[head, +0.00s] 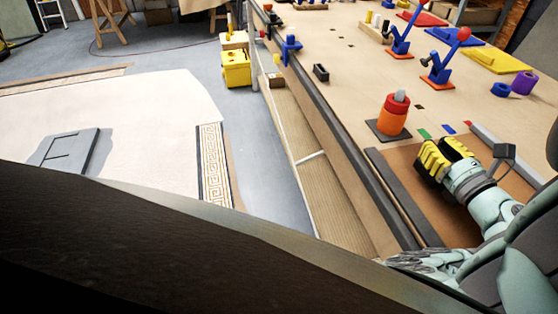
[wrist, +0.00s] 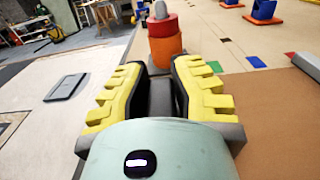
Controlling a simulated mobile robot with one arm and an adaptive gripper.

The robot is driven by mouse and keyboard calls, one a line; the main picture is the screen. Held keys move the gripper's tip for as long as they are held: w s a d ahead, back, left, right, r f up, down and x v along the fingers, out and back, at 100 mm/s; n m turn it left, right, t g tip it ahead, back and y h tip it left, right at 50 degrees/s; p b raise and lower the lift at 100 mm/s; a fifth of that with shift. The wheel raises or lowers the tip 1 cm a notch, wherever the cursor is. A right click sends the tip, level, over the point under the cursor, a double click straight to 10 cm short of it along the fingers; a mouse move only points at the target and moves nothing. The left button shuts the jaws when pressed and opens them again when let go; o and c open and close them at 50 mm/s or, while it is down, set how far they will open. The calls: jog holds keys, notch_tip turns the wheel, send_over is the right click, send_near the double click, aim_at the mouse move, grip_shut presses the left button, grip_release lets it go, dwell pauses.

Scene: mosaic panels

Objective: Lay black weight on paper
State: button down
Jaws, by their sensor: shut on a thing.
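My gripper (head: 443,160), with yellow ribbed fingers, is over the brown paper (head: 403,163) on the workbench. In the wrist view, its fingers are shut on a dark block (wrist: 162,97), which looks like the black weight. The fingers hide most of the block, and in the head view I cannot make it out clearly. The paper also shows to the right of the gripper in the wrist view (wrist: 268,100). I cannot tell whether the block touches the paper.
A long dark bar (head: 400,193) lies along the paper's left side, and a grey bar (head: 492,146) lies at its far right. An orange and red cylinder (head: 393,120) stands just beyond the paper. Blue clamps with red knobs (head: 438,72) stand further back.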

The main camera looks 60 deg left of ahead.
jog(key=shift+f+b, duration=0.45)
jog(key=shift+f, duration=0.3)
jog(key=shift+r, duration=0.1)
jog(key=c, duration=1)
grip_release()
jog(key=shift+d, duration=0.2)
jog(key=shift+p+v, duration=0.95)
jog(key=shift+v, duration=2.65)
